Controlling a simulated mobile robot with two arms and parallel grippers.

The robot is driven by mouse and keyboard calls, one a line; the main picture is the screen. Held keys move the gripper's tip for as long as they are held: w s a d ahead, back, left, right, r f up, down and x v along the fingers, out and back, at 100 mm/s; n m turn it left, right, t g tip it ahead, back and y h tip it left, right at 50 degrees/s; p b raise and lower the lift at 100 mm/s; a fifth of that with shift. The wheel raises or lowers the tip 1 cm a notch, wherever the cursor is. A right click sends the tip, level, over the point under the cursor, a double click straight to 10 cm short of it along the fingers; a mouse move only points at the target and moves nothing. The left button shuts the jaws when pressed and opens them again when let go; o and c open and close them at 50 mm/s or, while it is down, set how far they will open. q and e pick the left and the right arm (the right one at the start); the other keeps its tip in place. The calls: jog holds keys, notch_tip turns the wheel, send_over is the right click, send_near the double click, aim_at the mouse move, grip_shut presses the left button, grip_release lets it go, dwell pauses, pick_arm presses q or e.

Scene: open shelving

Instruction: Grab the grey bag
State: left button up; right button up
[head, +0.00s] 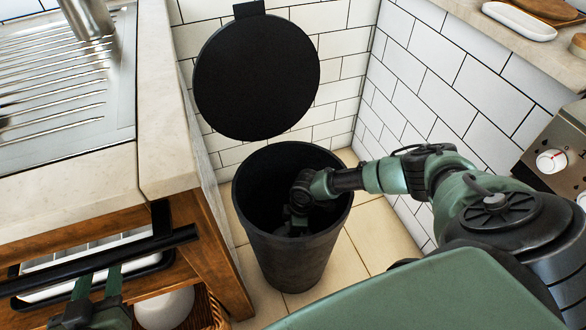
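A tall dark bin (292,262) stands on the tiled floor in the corner, and its round black lid (257,75) is raised behind it. My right arm reaches in from the right over the rim, and my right gripper (296,222) is down inside the bin. Its fingers are dark against the dark interior, so I cannot tell whether they are open or shut. I cannot make out a grey bag; the bottom of the bin is in shadow and partly hidden by my gripper. My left gripper (97,285) is at the lower left, its two green fingers apart, close to a black bar.
Tiled walls close in behind and right. A shelf (520,45) is upper right.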

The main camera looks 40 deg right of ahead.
grip_shut()
jog(key=shift+w, duration=0.1)
dwell(1.4)
